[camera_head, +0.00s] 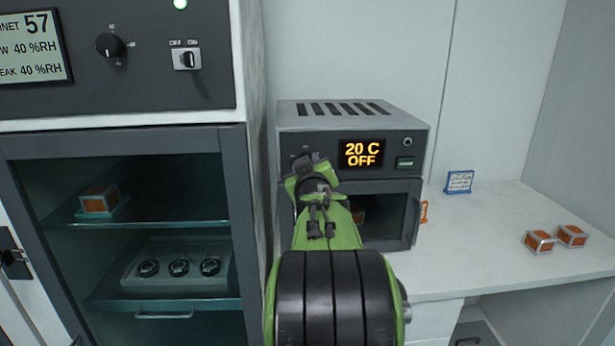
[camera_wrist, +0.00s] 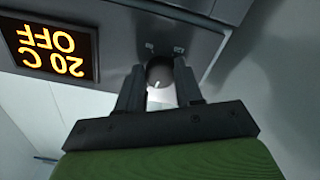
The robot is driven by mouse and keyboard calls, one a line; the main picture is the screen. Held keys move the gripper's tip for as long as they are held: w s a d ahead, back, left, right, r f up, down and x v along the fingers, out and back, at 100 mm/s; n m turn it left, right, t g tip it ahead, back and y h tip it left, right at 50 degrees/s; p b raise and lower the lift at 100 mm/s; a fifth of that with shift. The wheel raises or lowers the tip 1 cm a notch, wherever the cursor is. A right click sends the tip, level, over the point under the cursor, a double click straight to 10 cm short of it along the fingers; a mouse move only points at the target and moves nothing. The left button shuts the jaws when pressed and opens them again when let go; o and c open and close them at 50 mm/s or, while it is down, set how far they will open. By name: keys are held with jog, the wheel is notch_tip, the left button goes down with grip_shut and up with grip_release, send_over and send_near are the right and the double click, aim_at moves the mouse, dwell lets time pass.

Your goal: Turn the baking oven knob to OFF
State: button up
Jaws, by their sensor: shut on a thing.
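The baking oven (camera_head: 296,118) is a grey box with vents on top, standing on the white bench. Its display (camera_head: 361,153) reads "20 C OFF" in orange, and shows upside down in the wrist view (camera_wrist: 48,45). The round dark knob (camera_wrist: 158,74) with a white pointer mark is between the two black fingers of my gripper (camera_wrist: 160,90), which is shut on it. In the head view my gripper (camera_head: 308,172) is at the left of the oven's front panel, and my green and black arm hides the knob.
The oven door (camera_head: 405,215) is below the panel, with an orange item behind its dark window. A humidity cabinet (camera_head: 245,200) stands close on the left. A blue-framed sign (camera_head: 459,182) and two orange boxes (camera_head: 539,241) sit on the bench (camera_head: 490,215) at right.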

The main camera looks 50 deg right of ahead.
jog(key=shift+f+n+b, duration=0.25)
jog(key=shift+n+b, duration=0.3)
jog(key=shift+n, duration=0.25)
jog(key=o, duration=1)
jog(key=shift+r, duration=0.15)
jog(key=shift+o, duration=0.2)
jog(key=p+v, duration=0.1)
jog(key=v, duration=1.4)
jog(key=shift+s+a, duration=0.25)
jog(key=shift+s, duration=0.1)
